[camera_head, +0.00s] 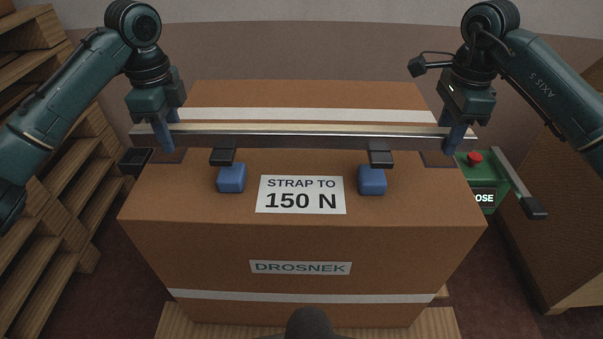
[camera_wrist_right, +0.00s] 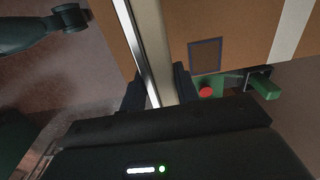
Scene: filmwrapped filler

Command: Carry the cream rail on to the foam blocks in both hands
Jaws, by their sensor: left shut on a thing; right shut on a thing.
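The long cream rail (camera_head: 310,133) spans left to right across the box top, roughly level. My left gripper (camera_head: 164,137) is shut on its left end, and my right gripper (camera_head: 453,139) is shut on its right end. The right wrist view shows the rail (camera_wrist_right: 150,45) between the fingers (camera_wrist_right: 160,92). Two blue foam blocks (camera_head: 231,178) (camera_head: 372,180) sit on the box, nearer the front than the rail in the picture. Two black pieces (camera_head: 222,157) (camera_head: 380,158) show at the rail's lower edge, above the blocks. The rail's height over the box is hard to tell.
A large brown box (camera_head: 200,240) bears a "STRAP TO 150 N" label (camera_head: 301,195) and white straps. Wooden slatted stacks (camera_head: 75,215) stand at left. A green unit (camera_head: 482,180) with a red button (camera_head: 474,158) and black-ended arm (camera_head: 533,208) is at right.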

